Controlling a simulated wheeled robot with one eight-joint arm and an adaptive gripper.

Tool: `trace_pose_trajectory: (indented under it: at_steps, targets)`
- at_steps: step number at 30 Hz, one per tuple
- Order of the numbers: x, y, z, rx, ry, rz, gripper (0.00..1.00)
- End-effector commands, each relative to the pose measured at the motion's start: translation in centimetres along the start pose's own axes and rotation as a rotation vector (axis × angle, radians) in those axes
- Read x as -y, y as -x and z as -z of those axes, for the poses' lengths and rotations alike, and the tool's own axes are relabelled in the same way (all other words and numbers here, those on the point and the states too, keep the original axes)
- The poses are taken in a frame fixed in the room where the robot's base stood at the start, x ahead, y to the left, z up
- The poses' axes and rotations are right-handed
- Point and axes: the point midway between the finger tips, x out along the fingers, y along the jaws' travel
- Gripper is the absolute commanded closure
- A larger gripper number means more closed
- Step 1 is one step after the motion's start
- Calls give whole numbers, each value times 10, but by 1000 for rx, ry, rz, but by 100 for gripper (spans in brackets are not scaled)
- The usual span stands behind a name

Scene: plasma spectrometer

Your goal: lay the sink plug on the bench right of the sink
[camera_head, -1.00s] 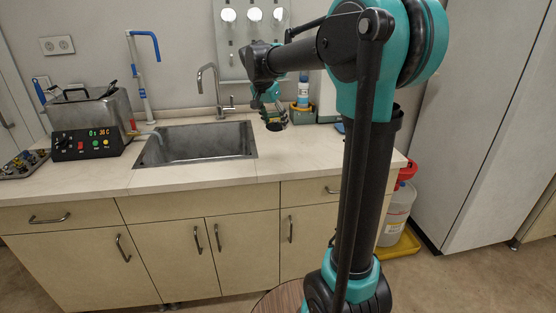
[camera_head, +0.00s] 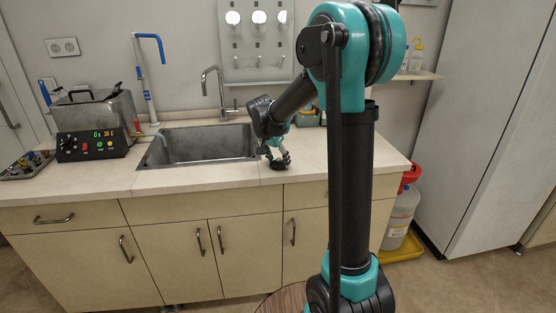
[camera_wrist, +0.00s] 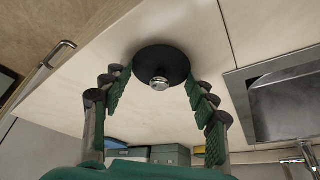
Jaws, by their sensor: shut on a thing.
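The sink plug (camera_wrist: 178,55) is a black disc with a silver knob in its middle. My gripper (camera_wrist: 158,84) is shut on it, with one green-padded finger at each side of the disc. In the head view the dark plug (camera_head: 279,165) is low at the bench top, just right of the sink (camera_head: 200,146). I cannot tell whether it touches the bench (camera_head: 318,166). My gripper also shows in the head view (camera_head: 278,158), pointing down above the bench. The wrist view shows the sink (camera_wrist: 277,100) at the right, apart from the plug.
The faucet (camera_head: 222,95) stands behind the sink. A heating bath with a control panel (camera_head: 92,145) is left of the sink. Boxes (camera_wrist: 172,154) stand at the back of the bench. The bench around the plug is clear, and its front edge is close.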

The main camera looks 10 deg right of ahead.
Motion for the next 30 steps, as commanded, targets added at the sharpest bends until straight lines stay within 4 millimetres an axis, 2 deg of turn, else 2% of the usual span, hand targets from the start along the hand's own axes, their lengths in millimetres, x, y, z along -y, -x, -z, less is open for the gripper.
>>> trace_pose_trajectory:
  at_steps: [8, 9, 14, 24, 30]
  targets:
    - [0, -1, 0, 0, 0, 0, 66]
    - [0, -1, 0, 0, 0, 0, 39]
    - [0, -1, 0, 0, 0, 0, 20]
    - [0, 1, 0, 0, 0, 0, 20]
    - [0, 25, 0, 0, 1, 0, 20]
